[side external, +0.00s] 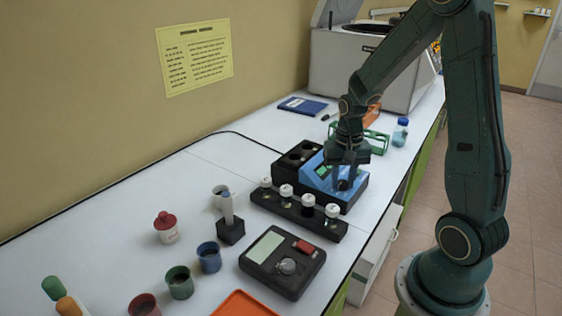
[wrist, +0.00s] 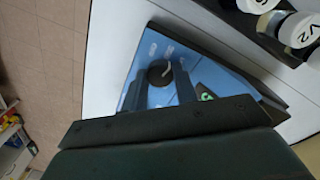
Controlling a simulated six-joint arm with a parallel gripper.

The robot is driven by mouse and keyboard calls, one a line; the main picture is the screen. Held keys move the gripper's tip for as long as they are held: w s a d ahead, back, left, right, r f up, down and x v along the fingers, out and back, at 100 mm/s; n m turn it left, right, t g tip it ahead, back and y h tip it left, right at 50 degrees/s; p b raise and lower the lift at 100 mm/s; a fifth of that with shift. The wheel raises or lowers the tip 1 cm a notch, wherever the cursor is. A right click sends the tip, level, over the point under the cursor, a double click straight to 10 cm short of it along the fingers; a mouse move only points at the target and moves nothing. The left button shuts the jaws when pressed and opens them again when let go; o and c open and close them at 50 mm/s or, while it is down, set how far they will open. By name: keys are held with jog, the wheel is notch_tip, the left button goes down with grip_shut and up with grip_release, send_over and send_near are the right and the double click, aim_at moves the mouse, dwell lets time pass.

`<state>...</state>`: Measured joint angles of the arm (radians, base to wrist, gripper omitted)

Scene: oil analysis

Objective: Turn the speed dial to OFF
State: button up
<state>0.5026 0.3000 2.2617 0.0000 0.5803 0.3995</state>
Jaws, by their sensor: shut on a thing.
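In the wrist view, my gripper (wrist: 172,87) is shut on the black round dial (wrist: 158,72), one finger on either side. A pale line shows at the dial's upper right edge. The markings on the blue panel (wrist: 136,92) are too small to read. In the side view my fingers largely hide the dial.
A dark rack (side external: 300,212) with several white-capped vials stands close in front of the device. A black meter (side external: 282,262) with its own knob and red button is nearer the camera. A green rack (side external: 374,143) and a blue-capped bottle (side external: 400,131) stand behind.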

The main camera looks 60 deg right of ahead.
aim_at(343, 182)
jog(key=n, duration=0.6)
jog(key=shift+n, duration=0.3)
jog(key=n, duration=0.5)
jog(key=shift+n, duration=0.3)
jog(key=o, duration=1)
jog(key=shift+r, duration=0.15)
notch_tip(343, 182, up, 14)
jog(key=shift+f, duration=0.15)
dwell(0.3)
